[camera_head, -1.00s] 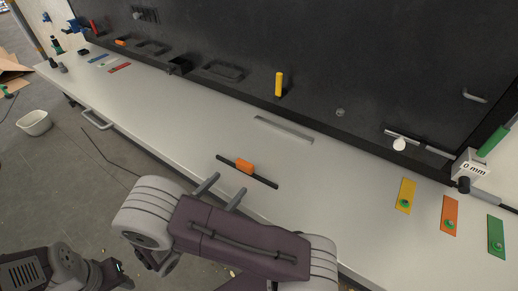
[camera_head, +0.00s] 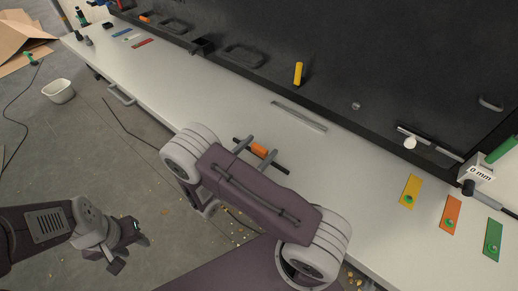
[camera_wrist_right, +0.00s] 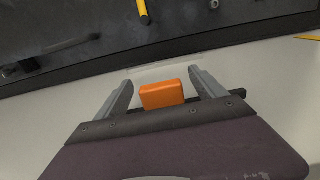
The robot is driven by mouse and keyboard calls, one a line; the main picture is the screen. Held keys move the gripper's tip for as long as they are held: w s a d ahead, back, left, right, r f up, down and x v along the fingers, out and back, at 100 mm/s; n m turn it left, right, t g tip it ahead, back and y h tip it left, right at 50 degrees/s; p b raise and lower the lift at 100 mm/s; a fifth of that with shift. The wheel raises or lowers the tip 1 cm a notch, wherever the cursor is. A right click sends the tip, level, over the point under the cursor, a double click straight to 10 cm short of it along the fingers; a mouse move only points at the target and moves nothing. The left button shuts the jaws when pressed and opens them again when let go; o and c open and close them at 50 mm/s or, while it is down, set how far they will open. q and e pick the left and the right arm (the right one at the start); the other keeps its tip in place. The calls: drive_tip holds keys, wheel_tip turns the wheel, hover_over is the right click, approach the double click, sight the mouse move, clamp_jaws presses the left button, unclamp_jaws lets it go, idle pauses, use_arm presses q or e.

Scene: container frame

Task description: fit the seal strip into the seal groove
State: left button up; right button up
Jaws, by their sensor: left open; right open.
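The seal strip is a thin black bar (camera_head: 280,168) with an orange grip block (camera_head: 259,150), lying on the white worktop. The seal groove (camera_head: 298,116) is a narrow grey slot behind it, near the dark back panel. My right gripper (camera_head: 262,145) is open, with its fingers reaching to either side of the orange block. In the right wrist view, the block (camera_wrist_right: 162,95) sits between the two spread fingers with gaps beside it; part of the black bar is hidden by the gripper body. My left gripper (camera_head: 127,246) is open and empty over the floor, left of the worktop.
Yellow (camera_head: 410,191), orange (camera_head: 450,214) and green (camera_head: 493,240) plates lie at the right of the worktop (camera_head: 350,185). A yellow peg (camera_head: 298,73) stands at the panel. A white bin (camera_head: 59,91) is on the floor. The worktop around the groove is clear.

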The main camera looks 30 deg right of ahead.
drive_tip(key=shift+w+d+f, duration=0.1)
drive_tip(key=shift+d, duration=0.05)
drive_tip(key=shift+d, duration=0.1)
drive_tip(key=c, duration=1.3)
drive_tip(key=shift+c, duration=1)
